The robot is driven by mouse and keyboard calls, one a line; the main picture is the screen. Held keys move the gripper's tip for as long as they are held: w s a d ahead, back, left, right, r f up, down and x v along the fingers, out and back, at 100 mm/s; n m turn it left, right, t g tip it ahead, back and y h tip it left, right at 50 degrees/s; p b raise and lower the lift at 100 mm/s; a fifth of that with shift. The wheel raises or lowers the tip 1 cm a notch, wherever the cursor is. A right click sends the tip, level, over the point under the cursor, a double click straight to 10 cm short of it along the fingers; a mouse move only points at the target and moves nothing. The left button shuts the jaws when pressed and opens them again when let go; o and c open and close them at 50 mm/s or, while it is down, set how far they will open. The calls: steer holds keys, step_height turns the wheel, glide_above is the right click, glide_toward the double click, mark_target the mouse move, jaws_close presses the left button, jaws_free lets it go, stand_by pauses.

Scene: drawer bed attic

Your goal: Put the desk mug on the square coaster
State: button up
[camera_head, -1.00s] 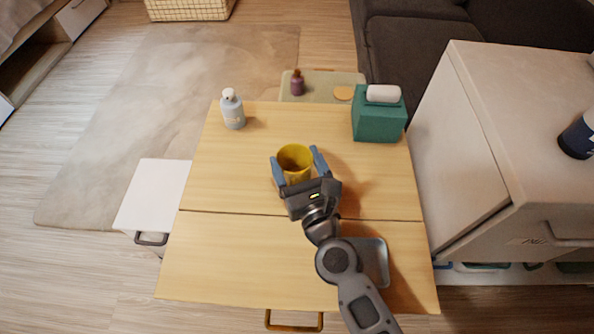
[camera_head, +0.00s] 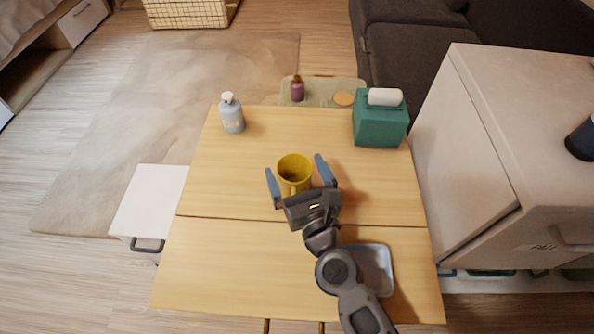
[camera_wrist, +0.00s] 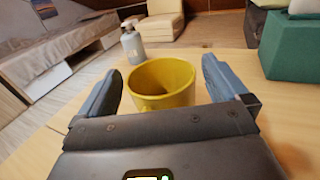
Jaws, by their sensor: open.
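The yellow mug (camera_head: 294,170) stands upright on the wooden table, a little left of the middle. It also shows in the wrist view (camera_wrist: 163,84). My gripper (camera_head: 295,166) is open around it, one finger on each side, with visible gaps between fingers and mug. In the wrist view both blue-grey fingers (camera_wrist: 162,72) flank the mug. A pale blue-grey, rounded-square flat piece (camera_head: 382,264) lies on the near right of the table, partly hidden by my arm. I cannot tell for sure whether it is the square coaster.
A grey pump bottle (camera_head: 232,115) stands at the table's back left. A teal tissue box (camera_head: 380,125) is at the back right. Behind the table, a tray (camera_head: 322,82) holds a purple bottle (camera_head: 297,90) and a round tan disc (camera_head: 343,99). The left front tabletop is clear.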

steer(key=shift+r, duration=0.1)
steer(key=b+v, duration=0.2)
steer(key=v, duration=0.8)
steer(key=shift+s+d, duration=0.1)
steer(key=shift+s, duration=0.25)
steer(key=shift+s+d, duration=0.25)
steer(key=shift+s, duration=0.4)
